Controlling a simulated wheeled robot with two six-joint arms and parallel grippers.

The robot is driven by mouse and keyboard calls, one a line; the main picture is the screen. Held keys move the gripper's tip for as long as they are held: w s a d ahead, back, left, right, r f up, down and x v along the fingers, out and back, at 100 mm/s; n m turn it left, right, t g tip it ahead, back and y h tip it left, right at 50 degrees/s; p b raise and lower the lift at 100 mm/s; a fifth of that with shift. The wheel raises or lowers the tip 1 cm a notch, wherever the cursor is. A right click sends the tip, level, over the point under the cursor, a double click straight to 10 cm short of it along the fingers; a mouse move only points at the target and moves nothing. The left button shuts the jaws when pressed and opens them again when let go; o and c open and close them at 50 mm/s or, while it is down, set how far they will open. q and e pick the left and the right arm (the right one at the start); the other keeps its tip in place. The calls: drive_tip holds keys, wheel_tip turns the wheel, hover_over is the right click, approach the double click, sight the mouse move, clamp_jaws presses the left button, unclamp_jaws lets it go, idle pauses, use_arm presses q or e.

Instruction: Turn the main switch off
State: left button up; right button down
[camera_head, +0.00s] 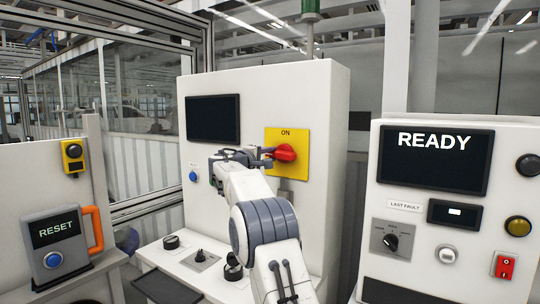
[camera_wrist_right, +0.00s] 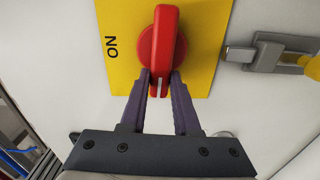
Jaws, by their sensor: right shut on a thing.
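The main switch is a red rotary handle (camera_head: 286,152) on a yellow plate (camera_head: 296,138) marked ON, on the front of the white cabinet. In the right wrist view the red handle (camera_wrist_right: 160,50) lies in line with the gripper, with a white mark at its near end. The yellow plate (camera_wrist_right: 200,50) is behind it, its ON text turned sideways. My right gripper (camera_head: 268,156) reaches the handle from the left. In the wrist view its two fingers (camera_wrist_right: 160,85) are closed on both sides of the handle's near end. My left gripper is not in view.
A latch (camera_wrist_right: 262,52) sits beside the plate. The cabinet has a dark screen (camera_head: 213,118) and a blue button (camera_head: 193,176). Knobs stand on the ledge below. A panel at right has a READY screen (camera_head: 435,165); a RESET box (camera_head: 58,245) is at left.

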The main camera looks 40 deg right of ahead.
drive_tip(key=shift+f+n, duration=0.2)
drive_tip(key=shift+n, duration=0.2)
drive_tip(key=c, duration=0.6)
unclamp_jaws()
drive_tip(key=shift+r, duration=0.1)
drive_tip(key=shift+c, duration=0.2)
drive_tip(key=shift+a, duration=0.25)
drive_tip(key=b+v, duration=0.4)
drive_tip(key=v, duration=0.6)
drive_tip(key=shift+b, duration=0.4)
drive_tip(key=shift+s, duration=0.1)
